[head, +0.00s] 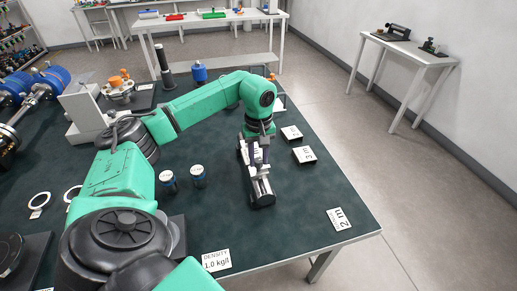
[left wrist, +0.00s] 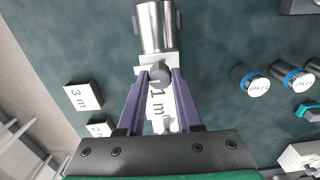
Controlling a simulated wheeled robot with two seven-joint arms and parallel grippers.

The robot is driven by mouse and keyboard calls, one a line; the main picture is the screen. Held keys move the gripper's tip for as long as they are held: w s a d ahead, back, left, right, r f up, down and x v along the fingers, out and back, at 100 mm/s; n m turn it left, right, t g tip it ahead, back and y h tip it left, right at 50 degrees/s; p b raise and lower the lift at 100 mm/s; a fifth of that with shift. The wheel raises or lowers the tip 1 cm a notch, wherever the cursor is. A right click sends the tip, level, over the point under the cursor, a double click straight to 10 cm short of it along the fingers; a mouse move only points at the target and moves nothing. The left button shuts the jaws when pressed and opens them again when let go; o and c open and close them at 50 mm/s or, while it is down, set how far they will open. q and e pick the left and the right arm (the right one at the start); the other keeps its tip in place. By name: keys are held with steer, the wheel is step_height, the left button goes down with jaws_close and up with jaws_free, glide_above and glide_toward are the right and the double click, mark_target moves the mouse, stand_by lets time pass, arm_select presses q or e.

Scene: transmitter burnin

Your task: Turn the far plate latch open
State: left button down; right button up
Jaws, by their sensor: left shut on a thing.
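A silver cylindrical device (head: 261,184) with a dark end lies on the dark green table. It also shows at the top of the left wrist view (left wrist: 157,28). At its near end in that view is a round grey knob (left wrist: 159,74) with a pale line, on a white block; I take this for the latch. My left gripper (head: 258,163) reaches down over the device. Its purple fingers (left wrist: 160,80) are shut on the grey knob, one on each side. Whether the latch is open or shut I cannot tell. My right gripper is not in view.
A "1 m" card (left wrist: 159,104) shows between my fingers. Two small blue-rimmed cylinders (head: 168,181) (head: 198,176) stand left of the device. The table's right front area is mostly clear.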

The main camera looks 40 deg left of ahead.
arm_select(q)
steer(key=c, duration=0.6)
jaws_free()
steer(key=shift+r, duration=0.1)
step_height(320, 180, up, 8)
steer(key=shift+w, duration=0.1)
step_height(320, 180, up, 7)
steer(key=p, duration=0.2)
glide_above(259, 159)
steer(key=shift+s+f, duration=0.2)
